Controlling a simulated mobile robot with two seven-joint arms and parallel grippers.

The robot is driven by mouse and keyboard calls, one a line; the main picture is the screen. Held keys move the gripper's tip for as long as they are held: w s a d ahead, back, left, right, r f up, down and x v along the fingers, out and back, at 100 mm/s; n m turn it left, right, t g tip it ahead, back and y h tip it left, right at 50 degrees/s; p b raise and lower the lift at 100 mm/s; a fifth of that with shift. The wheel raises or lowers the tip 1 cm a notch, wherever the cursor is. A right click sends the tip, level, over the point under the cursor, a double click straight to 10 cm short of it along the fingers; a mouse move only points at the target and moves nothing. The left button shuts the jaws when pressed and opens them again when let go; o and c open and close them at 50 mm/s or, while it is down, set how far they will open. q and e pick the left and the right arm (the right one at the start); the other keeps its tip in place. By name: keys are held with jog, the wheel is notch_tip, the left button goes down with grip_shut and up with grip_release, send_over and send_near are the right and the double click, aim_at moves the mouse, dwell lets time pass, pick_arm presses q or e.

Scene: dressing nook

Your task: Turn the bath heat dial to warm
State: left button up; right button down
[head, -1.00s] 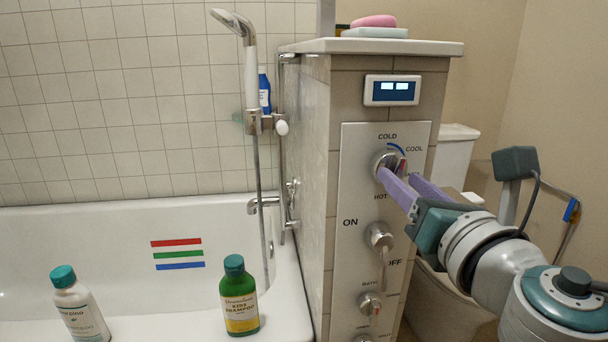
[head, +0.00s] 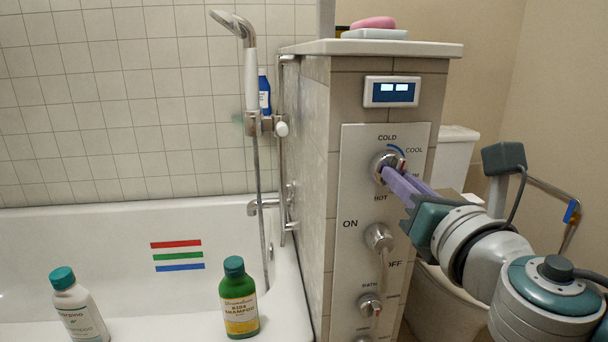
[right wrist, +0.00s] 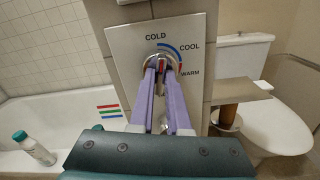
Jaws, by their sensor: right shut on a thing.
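The bath heat dial (head: 379,165) is a round chrome knob at the top of a pale control plate, marked COLD, COOL and HOT around it in the head view. The right wrist view shows the dial (right wrist: 162,56) with COLD above, COOL at upper right and WARM at right, beside a blue and red arc. My right gripper (head: 394,174) has its purple fingers at the dial, shut on its grip. The fingers (right wrist: 161,70) hide part of the dial in the right wrist view, so its exact setting is hard to tell. My left gripper is not in view.
Below the dial are an ON/OFF knob (head: 378,237) and a BATH knob (head: 369,305). A small display (head: 391,91) sits above the plate. The bathtub (head: 105,235) with bottles is at left; a toilet (right wrist: 285,128) stands at right.

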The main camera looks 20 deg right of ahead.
jog(key=shift+m, duration=0.3)
jog(key=m+b, duration=0.2)
jog(key=m, duration=1.8)
dwell(0.4)
jog(key=shift+m, duration=0.4)
jog(key=c, duration=0.9)
grip_release()
